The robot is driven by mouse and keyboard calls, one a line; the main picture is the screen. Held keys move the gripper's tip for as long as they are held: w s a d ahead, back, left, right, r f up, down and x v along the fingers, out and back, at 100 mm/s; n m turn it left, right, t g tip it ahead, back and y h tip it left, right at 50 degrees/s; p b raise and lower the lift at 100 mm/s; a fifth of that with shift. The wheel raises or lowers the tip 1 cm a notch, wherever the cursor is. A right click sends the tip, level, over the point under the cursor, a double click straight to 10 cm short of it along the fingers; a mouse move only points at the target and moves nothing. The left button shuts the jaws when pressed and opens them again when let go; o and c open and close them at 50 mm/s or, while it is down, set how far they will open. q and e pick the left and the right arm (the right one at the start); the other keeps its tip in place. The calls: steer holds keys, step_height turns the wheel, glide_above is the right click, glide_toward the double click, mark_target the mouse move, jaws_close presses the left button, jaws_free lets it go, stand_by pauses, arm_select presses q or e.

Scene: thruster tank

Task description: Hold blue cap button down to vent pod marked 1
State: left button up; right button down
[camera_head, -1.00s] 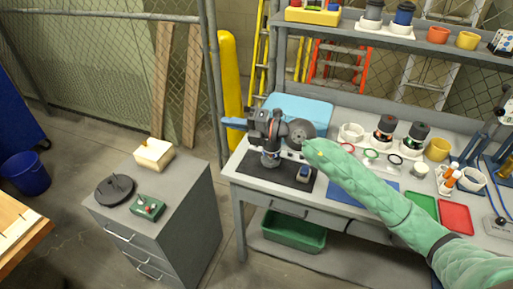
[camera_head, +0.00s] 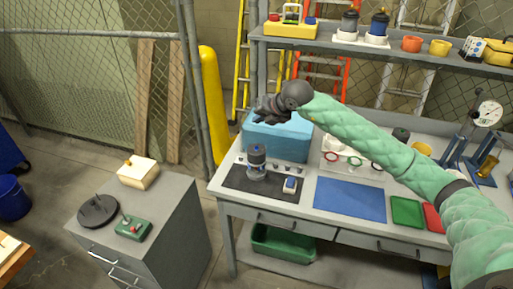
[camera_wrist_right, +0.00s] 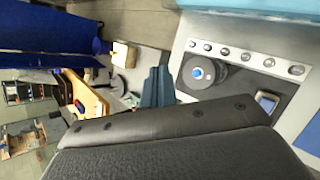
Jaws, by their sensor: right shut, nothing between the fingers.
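A grey pod with a blue cap button (camera_head: 256,150) stands upright on a dark mat (camera_head: 235,181) at the bench's left end. From above, the blue button (camera_wrist_right: 197,73) shows in the right wrist view, round and uncovered. I cannot read a number on the pod. My right gripper (camera_head: 266,110) is shut and empty, raised above and behind the pod, apart from it. Its blue-grey fingers (camera_wrist_right: 158,86) lie together in the right wrist view, left of the pod. A small block with a blue top (camera_head: 290,185) sits on the mat's right. My left gripper is out of view.
A light blue case (camera_head: 280,137) stands behind the mat, with a row of small knobs in front. A blue mat (camera_head: 349,199) lies to the right. Pods stand on the shelf (camera_head: 378,22). A grey cabinet (camera_head: 165,215) stands left, past a floor gap.

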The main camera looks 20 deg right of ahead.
glide_above(257, 148)
steer(key=shift+s+d+f, duration=0.1)
steer(key=shift+d+f, duration=0.05)
steer(key=shift+f, duration=1.5)
steer(key=shift+s+d+f, duration=0.1)
steer(key=shift+d+f, duration=0.05)
steer(key=shift+f, duration=1.45)
steer(key=shift+f+b, duration=0.85)
steer(key=shift+b, duration=0.15)
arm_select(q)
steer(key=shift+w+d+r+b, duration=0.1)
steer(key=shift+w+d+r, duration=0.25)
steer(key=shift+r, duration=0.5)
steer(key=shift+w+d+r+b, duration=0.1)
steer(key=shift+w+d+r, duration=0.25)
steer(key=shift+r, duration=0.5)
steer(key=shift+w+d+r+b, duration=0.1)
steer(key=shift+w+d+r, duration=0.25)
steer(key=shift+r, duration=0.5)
arm_select(e)
steer(key=shift+f, duration=0.3)
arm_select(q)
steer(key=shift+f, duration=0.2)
arm_select(e)
steer(key=shift+f, duration=0.1)
arm_select(q)
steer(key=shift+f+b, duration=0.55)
steer(key=shift+b, duration=0.15)
arm_select(e)
steer(key=shift+f, duration=0.3)
